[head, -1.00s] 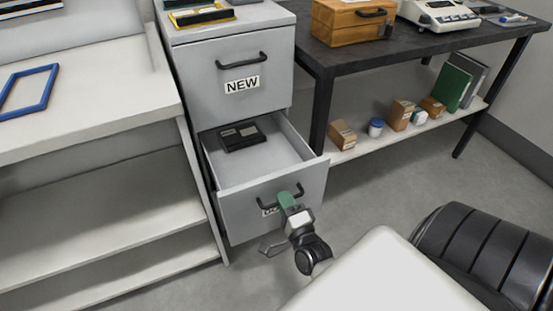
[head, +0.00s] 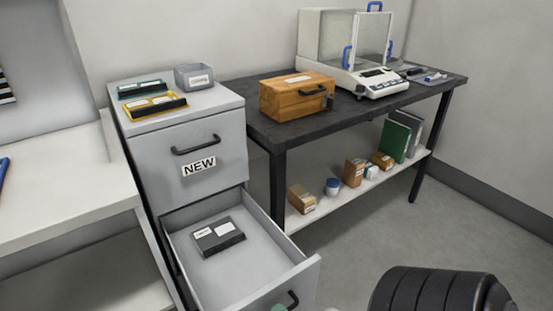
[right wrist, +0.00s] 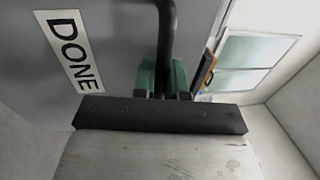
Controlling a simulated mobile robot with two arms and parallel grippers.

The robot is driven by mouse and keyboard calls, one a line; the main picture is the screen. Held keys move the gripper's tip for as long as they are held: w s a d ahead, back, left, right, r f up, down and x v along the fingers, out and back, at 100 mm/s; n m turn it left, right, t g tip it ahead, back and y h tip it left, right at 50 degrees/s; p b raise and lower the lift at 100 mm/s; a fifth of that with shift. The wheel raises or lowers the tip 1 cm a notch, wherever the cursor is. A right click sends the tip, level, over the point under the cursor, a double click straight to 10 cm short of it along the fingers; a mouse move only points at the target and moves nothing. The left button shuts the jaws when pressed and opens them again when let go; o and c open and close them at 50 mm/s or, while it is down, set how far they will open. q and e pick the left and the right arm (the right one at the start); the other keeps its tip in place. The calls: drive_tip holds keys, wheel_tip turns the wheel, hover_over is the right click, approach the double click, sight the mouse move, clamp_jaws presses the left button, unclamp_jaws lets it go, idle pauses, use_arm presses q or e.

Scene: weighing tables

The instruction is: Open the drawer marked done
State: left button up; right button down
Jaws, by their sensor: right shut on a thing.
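The lower drawer (head: 310,276) of the grey cabinet stands pulled well out, with a dark flat box (head: 217,236) with pale labels inside it. In the right wrist view its front carries a DONE label (right wrist: 68,50) beside a black bar handle (right wrist: 166,35). The handle also shows at the bottom of the head view (head: 293,299). My right gripper (right wrist: 163,82) is shut on this handle, its green fingers on either side of the bar. In the head view only a bit of green fingertip shows at the bottom edge. My left gripper is not in view.
The upper drawer (head: 191,160), marked NEW, is closed. Yellow and green trays (head: 156,105) and a grey bin (head: 194,77) stand on the cabinet. A dark table (head: 360,105) to the right holds a wooden box (head: 297,95) and a balance (head: 380,83). Floor is open at right.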

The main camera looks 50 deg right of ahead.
drive_tip(key=c, duration=1.2)
unclamp_jaws()
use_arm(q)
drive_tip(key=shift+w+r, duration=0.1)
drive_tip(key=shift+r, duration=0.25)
use_arm(e)
drive_tip(key=v, duration=1.1)
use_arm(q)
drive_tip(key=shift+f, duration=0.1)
use_arm(e)
drive_tip(key=shift+w, duration=0.1)
